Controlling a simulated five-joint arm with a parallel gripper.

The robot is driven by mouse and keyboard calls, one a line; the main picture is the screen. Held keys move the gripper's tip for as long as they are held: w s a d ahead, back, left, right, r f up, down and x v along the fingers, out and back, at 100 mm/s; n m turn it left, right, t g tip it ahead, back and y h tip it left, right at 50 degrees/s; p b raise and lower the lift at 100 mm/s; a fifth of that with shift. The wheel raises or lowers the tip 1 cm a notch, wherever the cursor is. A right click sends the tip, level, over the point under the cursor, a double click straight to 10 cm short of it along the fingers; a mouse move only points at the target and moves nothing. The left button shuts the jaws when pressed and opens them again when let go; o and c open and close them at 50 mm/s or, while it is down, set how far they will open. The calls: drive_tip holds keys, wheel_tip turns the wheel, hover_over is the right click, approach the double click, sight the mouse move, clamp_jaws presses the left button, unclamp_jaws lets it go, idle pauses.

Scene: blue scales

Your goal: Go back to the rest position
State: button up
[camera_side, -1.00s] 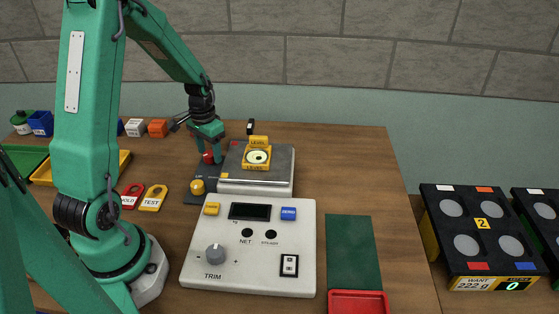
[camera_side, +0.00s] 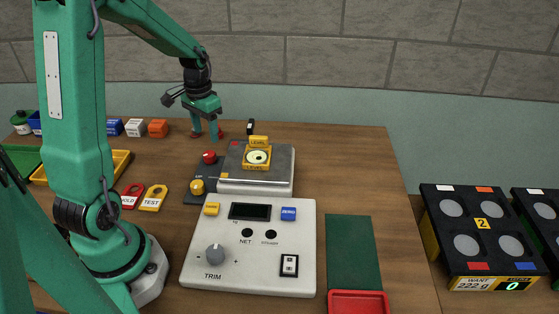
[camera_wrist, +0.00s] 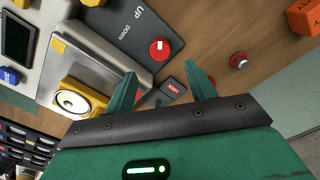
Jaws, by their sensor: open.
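My gripper (camera_side: 208,135) is open and empty. In the side view it hangs above the table behind the red knob, to the left of the scale. In the wrist view its two green fingers (camera_wrist: 160,92) are apart, with nothing held between them. The scale (camera_side: 256,183) carries a yellow level block (camera_side: 257,157) with a round bubble vial on its steel plate. Beside the scale a dark plate bears a red knob (camera_side: 209,157) and a yellow knob (camera_side: 197,187). The wrist view shows this plate marked UP and DOWN.
A white control box (camera_side: 250,265) with a TRIM dial stands in front of the scale. A red tray (camera_side: 358,303) and a green mat (camera_side: 352,250) lie to its right. Small coloured blocks (camera_side: 135,127) stand at the back left. A black weighing stand (camera_side: 480,235) is at the far right.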

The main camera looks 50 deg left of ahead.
drive_tip(key=s+d+r+t, duration=0.2)
drive_tip(key=s+d+r, duration=0.1)
drive_tip(key=d+r, duration=0.2)
drive_tip(key=s+d+r+m+t, duration=0.1)
drive_tip(key=s+d+r, duration=0.3)
drive_tip(key=d, duration=0.4)
drive_tip(key=s+d+r+m+t, duration=0.1)
drive_tip(key=s+d+r+t, duration=0.1)
drive_tip(key=d+r, duration=0.3)
drive_tip(key=shift+s+d+r+t, duration=0.3)
drive_tip(key=shift+s+d, duration=0.55)
drive_tip(key=shift+d, duration=0.25)
drive_tip(key=shift+w+a, duration=0.1)
